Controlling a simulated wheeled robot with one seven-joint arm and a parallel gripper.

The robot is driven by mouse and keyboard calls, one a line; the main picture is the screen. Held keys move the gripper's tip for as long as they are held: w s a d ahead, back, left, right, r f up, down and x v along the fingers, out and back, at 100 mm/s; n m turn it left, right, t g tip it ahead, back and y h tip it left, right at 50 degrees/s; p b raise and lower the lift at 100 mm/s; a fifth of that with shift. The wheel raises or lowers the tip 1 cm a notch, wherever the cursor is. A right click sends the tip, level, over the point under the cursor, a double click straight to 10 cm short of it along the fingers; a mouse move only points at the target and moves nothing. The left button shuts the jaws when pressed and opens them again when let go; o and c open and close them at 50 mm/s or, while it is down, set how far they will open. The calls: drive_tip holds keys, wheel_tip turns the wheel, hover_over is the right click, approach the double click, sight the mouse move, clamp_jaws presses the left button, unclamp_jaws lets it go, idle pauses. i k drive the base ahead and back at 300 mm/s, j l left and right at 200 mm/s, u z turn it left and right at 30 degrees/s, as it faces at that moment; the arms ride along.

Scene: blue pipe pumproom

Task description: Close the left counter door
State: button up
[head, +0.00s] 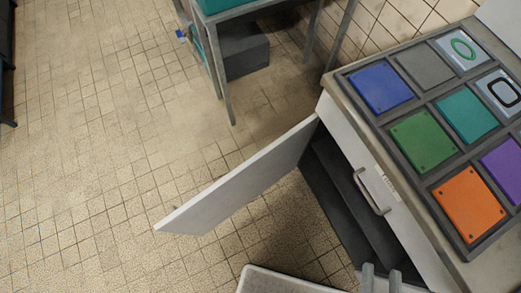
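The left counter door (240,185) is a white panel standing wide open. It joins the counter near the far front corner and swings out to the left over the floor. A small part of what may be its handle shows by its free end, mostly hidden behind the panel. The dark cabinet opening (345,190) lies to the right of the door. My gripper (381,275) shows as two grey fingers at the bottom edge, set apart with nothing visible between them. It is in front of the counter, well away from the door's free end.
The counter top (333,84) carries a dark grid of coloured tiles. A white drawer front with a grey handle (372,192) is above the opening. A pale rounded panel crosses the bottom edge. A table with a dark box (245,50) stands behind.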

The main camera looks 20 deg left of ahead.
sight(210, 207)
drive_tip(key=k+j+z, duration=0.1)
drive_tip(key=j+z, duration=0.25)
drive_tip(key=k+j+z, duration=0.1)
drive_tip(key=j+z, duration=0.25)
drive_tip(key=k+j+z, duration=0.1)
drive_tip(key=j, duration=0.4)
drive_tip(key=k+j, duration=0.35)
drive_tip(key=k+j+z, duration=0.15)
drive_tip(key=j, duration=0.4)
drive_tip(key=k+j, duration=0.3)
drive_tip(key=j, duration=0.15)
drive_tip(key=k+j+z, duration=0.15)
drive_tip(key=j, duration=0.3)
drive_tip(key=k+j, duration=0.15)
drive_tip(key=j, duration=0.2)
drive_tip(key=k+j+z, duration=0.1)
drive_tip(key=j, duration=0.2)
drive_tip(key=k+j, duration=0.2)
drive_tip(key=j, duration=0.15)
drive_tip(key=j+z, duration=0.4)
drive_tip(key=j, duration=0.45)
drive_tip(key=i+l+u, duration=0.15)
drive_tip(key=u, duration=0.4)
